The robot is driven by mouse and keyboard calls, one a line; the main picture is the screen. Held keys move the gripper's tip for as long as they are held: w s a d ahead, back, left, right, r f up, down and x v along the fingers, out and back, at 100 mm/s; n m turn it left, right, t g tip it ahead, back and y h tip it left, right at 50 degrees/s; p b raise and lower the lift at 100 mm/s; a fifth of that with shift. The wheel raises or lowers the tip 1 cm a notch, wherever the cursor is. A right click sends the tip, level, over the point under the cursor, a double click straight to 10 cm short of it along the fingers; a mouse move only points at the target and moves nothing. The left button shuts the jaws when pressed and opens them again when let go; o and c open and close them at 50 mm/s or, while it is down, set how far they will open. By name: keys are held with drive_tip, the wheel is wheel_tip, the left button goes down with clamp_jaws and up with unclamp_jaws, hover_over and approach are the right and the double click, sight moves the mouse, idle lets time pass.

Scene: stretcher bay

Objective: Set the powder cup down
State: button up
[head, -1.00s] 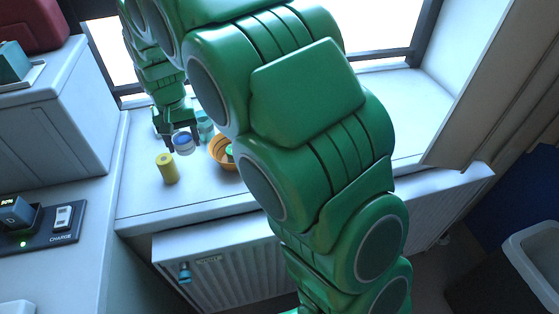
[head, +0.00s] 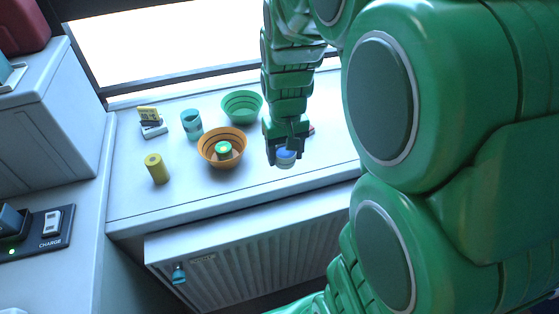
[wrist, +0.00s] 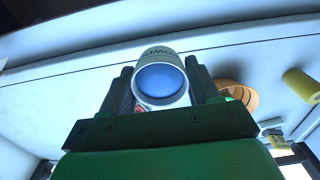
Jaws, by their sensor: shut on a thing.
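My gripper (head: 286,150) hangs over the right part of the white window sill (head: 325,158), to the right of the orange bowl. It is shut on the powder cup (head: 286,160), a small white cup with a blue round face. In the wrist view the cup (wrist: 162,82) sits between the two fingers, with dark lettering partly showing on its white side. The cup looks roughly upright in the head view. I cannot tell whether its base touches the sill.
An orange bowl (head: 211,155) holding a green-topped item stands left of my gripper. A radiator (head: 255,255) is below the sill.

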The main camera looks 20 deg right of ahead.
drive_tip(key=shift+s+d+f, duration=0.1)
drive_tip(key=shift+s+d, duration=0.5)
drive_tip(key=shift+s, duration=0.15)
drive_tip(key=shift+d, duration=0.1)
drive_tip(key=w+f, duration=0.2)
drive_tip(key=w, duration=0.2)
drive_tip(key=w+f, duration=0.3)
drive_tip(key=w, duration=0.1)
drive_tip(key=w+d+f, duration=0.1)
drive_tip(key=w+f, duration=0.2)
drive_tip(key=w, duration=0.1)
drive_tip(key=shift+f, duration=0.15)
drive_tip(key=shift+w+d+f, duration=0.1)
drive_tip(key=shift+w+f, duration=0.6)
drive_tip(key=shift+w, duration=0.05)
drive_tip(key=shift+w+f, duration=0.1)
drive_tip(key=shift+f, duration=1.55)
drive_tip(key=shift+f, duration=0.15)
drive_tip(key=o, duration=1)
drive_tip(key=shift+o, duration=0.2)
